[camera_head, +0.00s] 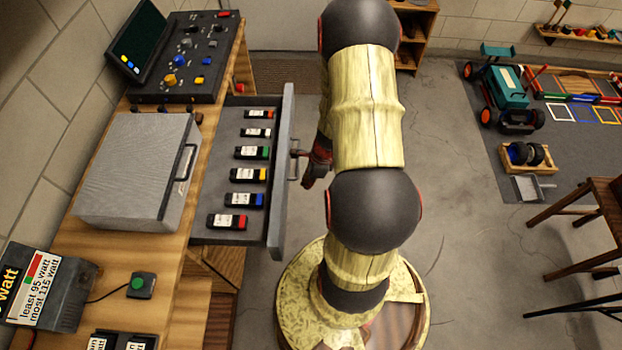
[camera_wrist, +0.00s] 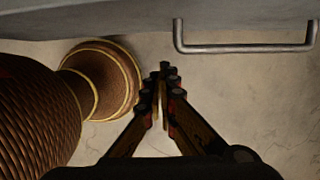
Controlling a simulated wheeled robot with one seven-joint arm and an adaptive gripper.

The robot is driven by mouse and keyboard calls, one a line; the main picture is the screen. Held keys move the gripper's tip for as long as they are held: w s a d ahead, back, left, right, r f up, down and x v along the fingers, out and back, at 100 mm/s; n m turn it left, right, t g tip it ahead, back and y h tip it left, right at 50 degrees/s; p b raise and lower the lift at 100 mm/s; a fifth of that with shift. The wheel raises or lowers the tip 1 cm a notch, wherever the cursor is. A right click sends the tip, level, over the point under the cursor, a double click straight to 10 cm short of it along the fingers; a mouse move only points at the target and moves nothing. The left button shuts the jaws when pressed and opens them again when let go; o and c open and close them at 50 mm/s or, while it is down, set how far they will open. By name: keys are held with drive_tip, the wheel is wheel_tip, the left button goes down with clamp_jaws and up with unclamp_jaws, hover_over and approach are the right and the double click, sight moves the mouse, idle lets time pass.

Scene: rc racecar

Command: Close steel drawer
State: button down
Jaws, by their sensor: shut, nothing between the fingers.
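The steel drawer (camera_head: 281,170) stands pulled out from the wooden workbench. Several small dark packs with coloured labels lie in a row inside it. Its front panel also shows along the top of the wrist view (camera_wrist: 90,20). The bar handle (camera_wrist: 246,48) sticks out from that panel, to the upper right of my fingertips in the wrist view. My gripper (camera_wrist: 164,72) is shut and empty, close to the drawer front and beside the handle. In the head view my gripper (camera_head: 309,172) is just right of the drawer front, partly hidden by my arm.
On the workbench (camera_head: 60,268) are a grey metal case (camera_head: 135,168), a control panel (camera_head: 190,58) and a grey box with a watt label (camera_head: 45,292). A teal toy car (camera_head: 507,88) stands on a mat at the right. Open floor lies right of my arm.

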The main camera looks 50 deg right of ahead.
drive_tip(key=w+a, duration=0.1)
drive_tip(key=w+a+f, duration=0.1)
drive_tip(key=w, duration=0.1)
drive_tip(key=shift+w+a+f, duration=0.1)
drive_tip(key=shift+w+a, duration=0.15)
drive_tip(key=shift+a, duration=0.1)
drive_tip(key=shift+a, duration=0.1)
drive_tip(key=p, duration=0.7)
approach(231, 183)
drive_tip(key=s+a+f, duration=0.2)
drive_tip(key=s, duration=0.1)
drive_tip(key=shift+s+a+f, duration=0.15)
drive_tip(key=shift+f, duration=0.2)
drive_tip(key=shift+w+a+f, duration=0.1)
drive_tip(key=shift+w+a, duration=0.35)
drive_tip(key=shift+w, duration=0.15)
drive_tip(key=shift+d, duration=0.1)
